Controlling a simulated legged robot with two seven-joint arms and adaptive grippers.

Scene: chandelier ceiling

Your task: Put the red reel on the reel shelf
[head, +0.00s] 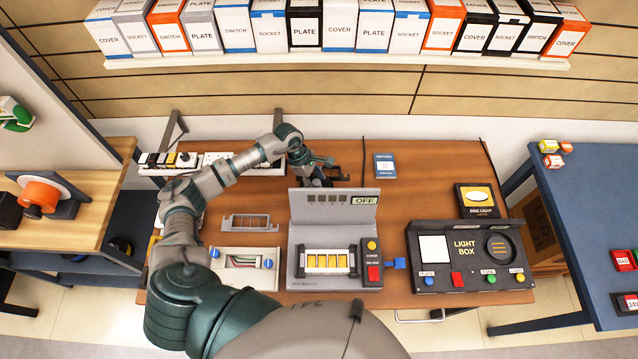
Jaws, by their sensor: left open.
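An orange-red, drum-like piece with a pale disc (42,194) lies on the wooden bench at the far left, against a dark stand. It is the only thing in view that looks like a red reel, but I cannot tell for sure. No shelf can be clearly made out as the reel shelf. My left gripper (318,170) is open over the back of the middle table, behind the grey test box, far to the right of the orange-red piece. Its fingertips are partly hidden by the box's raised panel. My right gripper is out of view.
The brown table (440,160) holds the grey test box (338,205), a black light box (465,250) and a wire panel (240,262). A shelf of labelled boxes (330,58) runs along the wall. A blue table (590,230) stands right.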

